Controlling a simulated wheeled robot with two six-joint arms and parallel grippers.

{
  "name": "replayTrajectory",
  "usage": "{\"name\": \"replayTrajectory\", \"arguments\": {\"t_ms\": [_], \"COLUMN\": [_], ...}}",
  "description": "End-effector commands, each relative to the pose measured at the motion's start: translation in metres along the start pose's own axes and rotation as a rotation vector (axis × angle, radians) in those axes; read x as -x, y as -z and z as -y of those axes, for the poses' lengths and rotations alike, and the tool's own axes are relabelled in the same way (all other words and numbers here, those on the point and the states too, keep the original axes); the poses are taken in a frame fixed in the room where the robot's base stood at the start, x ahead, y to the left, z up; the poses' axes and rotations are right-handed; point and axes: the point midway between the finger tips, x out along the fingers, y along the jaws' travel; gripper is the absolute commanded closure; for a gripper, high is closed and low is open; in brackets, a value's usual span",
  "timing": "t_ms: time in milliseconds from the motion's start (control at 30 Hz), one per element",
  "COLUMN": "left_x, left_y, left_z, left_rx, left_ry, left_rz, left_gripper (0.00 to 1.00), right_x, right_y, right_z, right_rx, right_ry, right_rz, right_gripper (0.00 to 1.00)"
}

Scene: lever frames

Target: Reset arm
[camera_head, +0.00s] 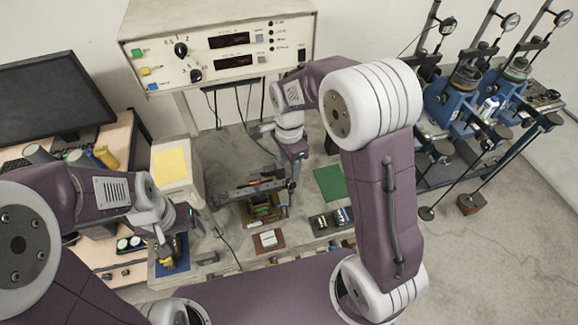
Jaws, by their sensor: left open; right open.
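My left arm comes in from the left, and its gripper (178,248) hangs over a blue pad at the front left of the workbench. Its jaws are small in the view and look open, with nothing clearly held. My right arm bends in from the right over the bench. Its gripper (291,172) points down beside a dark lever-like bar (248,190) near the middle of the bench. It is open; whether it touches the bar cannot be told. The bar lies above a small wooden and metal fixture (262,208).
A control box (220,45) with knobs and displays stands over the back of the bench. A yellow pad (172,162), a green mat (330,183) and a brown tile with a white block (268,240) lie around. Blue lever frames (470,100) stand at the right, a monitor (50,100) at the left.

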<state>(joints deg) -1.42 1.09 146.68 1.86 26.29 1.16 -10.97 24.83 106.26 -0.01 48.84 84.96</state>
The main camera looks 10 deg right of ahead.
Motion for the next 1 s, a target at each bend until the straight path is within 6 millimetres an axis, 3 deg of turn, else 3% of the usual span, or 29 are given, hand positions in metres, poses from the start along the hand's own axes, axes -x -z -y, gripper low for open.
{"name": "replayTrajectory", "arguments": {"t_ms": [200,667,767,1000], "left_x": [-0.003,-0.003,-0.003,-0.003], "left_y": [0.0,0.0,0.0,0.0], "left_z": [0.0,0.0,0.0,0.0], "left_rx": [0.0,0.0,0.0,0.0], "left_ry": [0.0,0.0,0.0,0.0], "left_rz": [0.0,0.0,0.0,0.0], "left_gripper": [0.33,0.33,0.33,0.33], "right_x": [0.014,0.014,0.013,0.002], "right_y": [0.0,0.001,0.008,0.031], "right_z": [0.0,-0.002,-0.015,-0.072], "right_rx": [0.0,0.018,0.164,0.814], "right_ry": [0.0,0.002,0.027,0.124], "right_rz": [0.0,0.0,-0.006,-0.089], "right_gripper": [0.48,0.48,0.48,0.48]}}
